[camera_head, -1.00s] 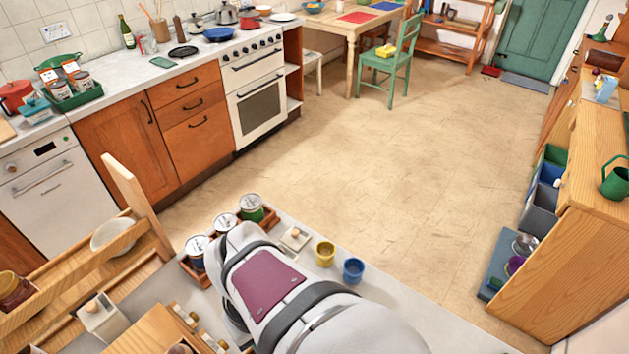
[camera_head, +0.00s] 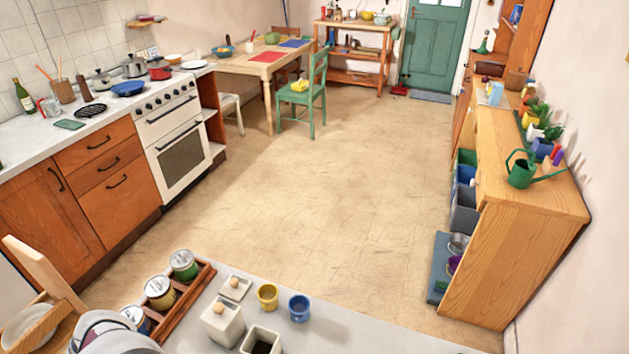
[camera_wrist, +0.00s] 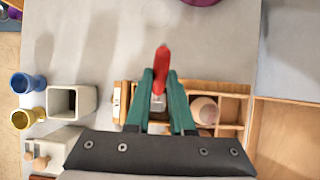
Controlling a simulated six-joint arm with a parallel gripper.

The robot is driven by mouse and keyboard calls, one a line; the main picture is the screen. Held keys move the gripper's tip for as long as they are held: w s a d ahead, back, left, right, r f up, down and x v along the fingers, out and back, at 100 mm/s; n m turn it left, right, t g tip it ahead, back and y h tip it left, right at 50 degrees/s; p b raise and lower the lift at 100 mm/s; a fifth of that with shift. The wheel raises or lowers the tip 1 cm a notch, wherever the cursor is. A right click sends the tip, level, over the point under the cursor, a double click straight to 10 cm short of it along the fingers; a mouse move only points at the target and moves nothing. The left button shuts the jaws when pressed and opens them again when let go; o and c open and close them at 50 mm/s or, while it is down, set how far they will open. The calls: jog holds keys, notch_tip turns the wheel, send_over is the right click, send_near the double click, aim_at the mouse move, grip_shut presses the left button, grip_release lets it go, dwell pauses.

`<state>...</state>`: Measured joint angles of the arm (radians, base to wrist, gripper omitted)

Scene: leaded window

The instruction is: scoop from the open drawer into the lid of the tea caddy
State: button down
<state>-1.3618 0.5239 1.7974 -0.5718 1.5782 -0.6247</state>
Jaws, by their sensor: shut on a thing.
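In the wrist view my gripper (camera_wrist: 162,75) is shut on a red-ended thing (camera_wrist: 162,58), probably the scoop; its red end points away from me. A wooden drawer (camera_wrist: 246,104) with compartments lies below and right of the fingers. A round pale thing (camera_wrist: 204,110) sits in it. An open white square caddy (camera_wrist: 92,102) stands left of the fingers, and in the head view its opening (camera_head: 262,334) shows dark contents. A white lid with a wooden knob (camera_head: 235,289) lies behind a closed white caddy (camera_head: 222,325). My gripper is outside the head view.
A yellow cup (camera_head: 267,297) and a blue cup (camera_head: 299,308) stand on the grey counter beside the caddies. A wooden rack (camera_head: 188,302) of round tins is to their left. The counter right of the blue cup is clear.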

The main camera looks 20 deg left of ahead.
jog(key=shift+f, duration=2.15)
jog(key=shift+a+f, duration=0.1)
jog(key=shift+a, duration=0.8)
jog(key=shift+d+r+y, duration=0.3)
jog(key=shift+r+y, duration=0.05)
jog(key=shift+r, duration=0.3)
jog(key=shift+d+r+y, duration=0.3)
jog(key=shift+r+y, duration=0.05)
jog(key=shift+r, duration=0.25)
jog(key=shift+d+r+y, duration=0.8)
jog(key=shift+d+y, duration=0.1)
jog(key=shift+y, duration=0.2)
jog(key=shift+d+r+y, duration=0.3)
jog(key=shift+d+y, duration=0.2)
jog(key=shift+y, duration=0.2)
jog(key=shift+d+r+y, duration=0.25)
jog(key=shift+d+y, duration=0.2)
jog(key=shift+y, duration=0.45)
jog(key=shift+d+r+y, duration=0.2)
jog(key=shift+d+y, duration=0.25)
jog(key=shift+y, duration=0.45)
